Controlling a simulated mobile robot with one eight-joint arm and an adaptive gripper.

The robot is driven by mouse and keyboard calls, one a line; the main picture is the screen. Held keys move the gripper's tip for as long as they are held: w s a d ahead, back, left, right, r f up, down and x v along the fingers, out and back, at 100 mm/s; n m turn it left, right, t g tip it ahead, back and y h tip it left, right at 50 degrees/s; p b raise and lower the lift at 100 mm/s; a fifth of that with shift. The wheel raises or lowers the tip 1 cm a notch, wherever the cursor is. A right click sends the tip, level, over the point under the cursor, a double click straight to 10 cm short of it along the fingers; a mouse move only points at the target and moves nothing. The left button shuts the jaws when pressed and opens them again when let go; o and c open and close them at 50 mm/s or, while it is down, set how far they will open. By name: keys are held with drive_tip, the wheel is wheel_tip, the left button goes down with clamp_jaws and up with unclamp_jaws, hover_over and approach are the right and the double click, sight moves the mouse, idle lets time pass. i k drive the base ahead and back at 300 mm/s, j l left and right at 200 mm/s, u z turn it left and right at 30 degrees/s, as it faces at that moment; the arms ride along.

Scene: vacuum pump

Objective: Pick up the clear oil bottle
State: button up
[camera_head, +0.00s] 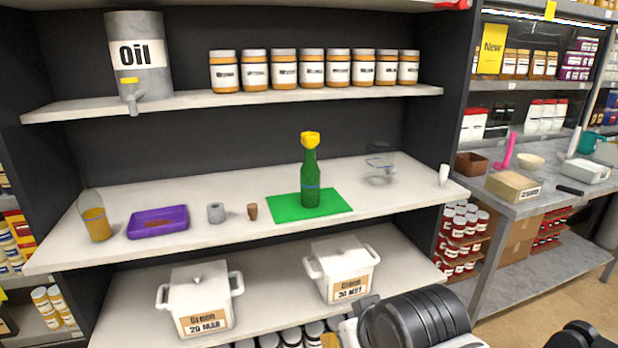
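A clear vessel (96,222) partly filled with amber liquid stands upright at the left end of the middle shelf (230,205); it fits the clear oil bottle best. A green bottle (310,183) with a yellow funnel (310,139) on its mouth stands on a green mat (335,209) near the shelf's middle. An empty-looking clear container (380,167) stands farther right. Black and white parts of my arm show at the bottom right, well away from the vessel. My gripper's fingers cannot be seen.
Right of the amber vessel are a purple tray (184,229), a grey ring-shaped piece (216,213) and a brown cork (253,212). A small white object (443,175) stands at the shelf's right end. Above are an oil canister (140,55) and several jars. White pots (199,297) stand below.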

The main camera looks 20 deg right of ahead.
sight(91, 206)
drive_tip(key=i+j, duration=0.2)
drive_tip(key=j, duration=0.2)
drive_tip(key=i+j, duration=0.25)
drive_tip(key=j, duration=0.2)
drive_tip(key=i+j, duration=0.2)
drive_tip(key=j, duration=0.2)
drive_tip(key=i+j, duration=0.25)
drive_tip(key=j, duration=0.15)
drive_tip(key=k+j+u, duration=0.05)
